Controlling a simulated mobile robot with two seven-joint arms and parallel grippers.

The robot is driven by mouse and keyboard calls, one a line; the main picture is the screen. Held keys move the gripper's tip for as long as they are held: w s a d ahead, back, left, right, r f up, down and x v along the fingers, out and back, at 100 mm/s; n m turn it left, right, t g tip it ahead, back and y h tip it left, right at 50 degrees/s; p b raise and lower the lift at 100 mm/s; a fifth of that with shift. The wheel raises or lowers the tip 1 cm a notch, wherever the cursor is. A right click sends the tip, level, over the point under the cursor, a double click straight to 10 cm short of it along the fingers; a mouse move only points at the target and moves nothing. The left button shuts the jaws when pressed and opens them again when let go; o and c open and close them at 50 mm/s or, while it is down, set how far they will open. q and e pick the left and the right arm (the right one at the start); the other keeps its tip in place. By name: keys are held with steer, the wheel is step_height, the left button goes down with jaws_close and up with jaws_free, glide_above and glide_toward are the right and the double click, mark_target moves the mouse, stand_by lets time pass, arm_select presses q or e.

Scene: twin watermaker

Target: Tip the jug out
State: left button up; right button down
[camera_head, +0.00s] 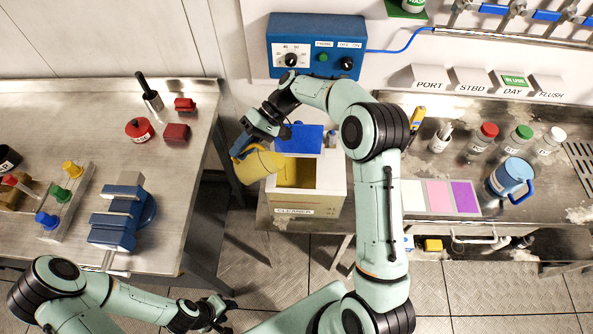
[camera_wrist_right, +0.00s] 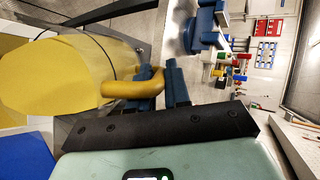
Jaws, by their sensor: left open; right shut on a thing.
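A yellow jug (camera_head: 258,164) is up in the air at the left edge of a cream box (camera_head: 308,206), tilted with its mouth end toward the box. The box has a yellow inside, a blue panel (camera_head: 299,139) at its back and a front label that seems to read CLEANER. My right gripper (camera_head: 243,152) is shut on the jug's handle; the handle (camera_wrist_right: 128,89) shows between the fingers in the right wrist view. The jug's yellow round end (camera_wrist_right: 50,80) fills the left of that view; I cannot tell if liquid is inside. My left gripper (camera_head: 220,309) is open and empty, low over the floor.
A left bench (camera_head: 180,215) holds a blue vise (camera_head: 118,215), red parts and colored knobs. The right bench (camera_head: 400,170) holds a blue jug (camera_head: 512,176), capped bottles and a color card (camera_head: 440,197). A blue control box (camera_head: 316,45) is on the back wall. Open floor lies in front.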

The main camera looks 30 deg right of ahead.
steer(key=shift+d+r, duration=0.2)
arm_select(q)
steer(key=shift+s+f, duration=0.25)
steer(key=shift+s, duration=0.05)
arm_select(e)
steer(key=shift+s+r+y, duration=0.1)
steer(key=shift+r+y, duration=0.05)
steer(key=shift+y, duration=0.15)
arm_select(q)
steer(key=shift+s+f, duration=0.1)
arm_select(e)
steer(key=shift+d+r+y, duration=0.3)
steer(key=shift+d+y, duration=0.1)
arm_select(q)
steer(key=shift+s+f+b, duration=0.2)
steer(key=shift+b, duration=0.15)
arm_select(e)
steer(key=shift+r, duration=0.15)
arm_select(q)
steer(key=shift+s, duration=0.1)
arm_select(e)
steer(key=shift+s+d, duration=0.1)
steer(key=shift+s, duration=0.05)
